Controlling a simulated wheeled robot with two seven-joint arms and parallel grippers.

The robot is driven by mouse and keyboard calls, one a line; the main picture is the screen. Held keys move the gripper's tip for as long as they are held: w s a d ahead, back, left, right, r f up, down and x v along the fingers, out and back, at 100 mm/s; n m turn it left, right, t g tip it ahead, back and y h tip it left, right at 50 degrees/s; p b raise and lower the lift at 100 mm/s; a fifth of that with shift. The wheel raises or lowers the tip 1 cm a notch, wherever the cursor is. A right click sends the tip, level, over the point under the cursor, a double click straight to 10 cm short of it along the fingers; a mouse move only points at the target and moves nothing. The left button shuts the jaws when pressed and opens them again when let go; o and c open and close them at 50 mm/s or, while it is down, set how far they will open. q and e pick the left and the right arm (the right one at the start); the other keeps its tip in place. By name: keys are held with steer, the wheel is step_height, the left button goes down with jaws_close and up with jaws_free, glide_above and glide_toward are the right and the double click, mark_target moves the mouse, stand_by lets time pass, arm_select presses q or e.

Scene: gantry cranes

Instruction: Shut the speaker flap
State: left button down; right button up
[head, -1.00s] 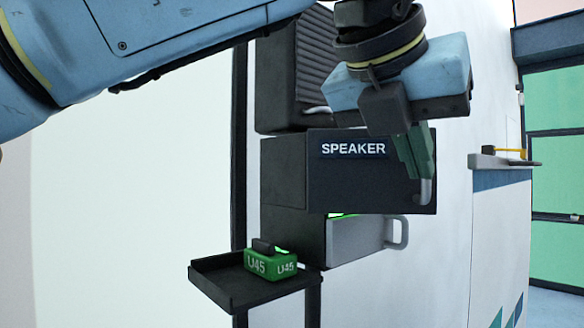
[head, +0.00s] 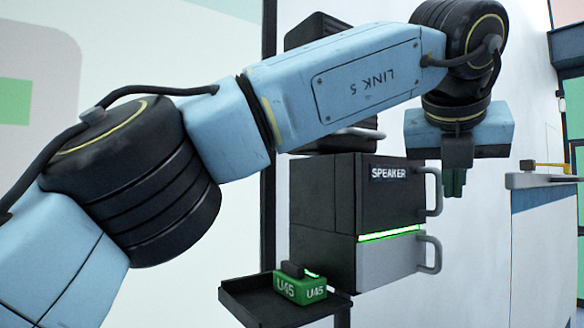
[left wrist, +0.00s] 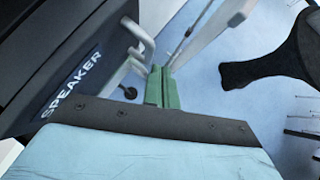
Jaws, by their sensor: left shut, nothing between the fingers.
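The speaker flap (head: 385,205) is the dark front panel labelled SPEAKER on a black box, with a grey handle (head: 434,190) at its right side. It looks roughly in line with the grey front below it, lying against the box; a small gap cannot be ruled out. In the left wrist view, the flap (left wrist: 60,80) is at the left with its handle (left wrist: 138,40). My left gripper (head: 453,184) is shut and empty, its green fingers pointing down just right of the handle, seemingly apart from it. In the wrist view its fingers (left wrist: 162,88) are together. My right gripper is not in view.
Below the flap are a glowing green strip (head: 390,234) and a grey front (head: 390,263) with its own handle. A black tray (head: 240,297) holds a green U45 block (head: 300,288). A ledge (head: 540,180) with a yellow item stands at right.

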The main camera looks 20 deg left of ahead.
arm_select(q)
steer(key=shift+w, duration=0.45)
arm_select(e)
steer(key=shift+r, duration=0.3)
arm_select(q)
steer(key=s+d+r, duration=0.3)
steer(key=s+r, duration=0.4)
steer(key=s, duration=0.3)
steer(key=shift+s+d, duration=0.2)
steer(key=shift+s, duration=0.05)
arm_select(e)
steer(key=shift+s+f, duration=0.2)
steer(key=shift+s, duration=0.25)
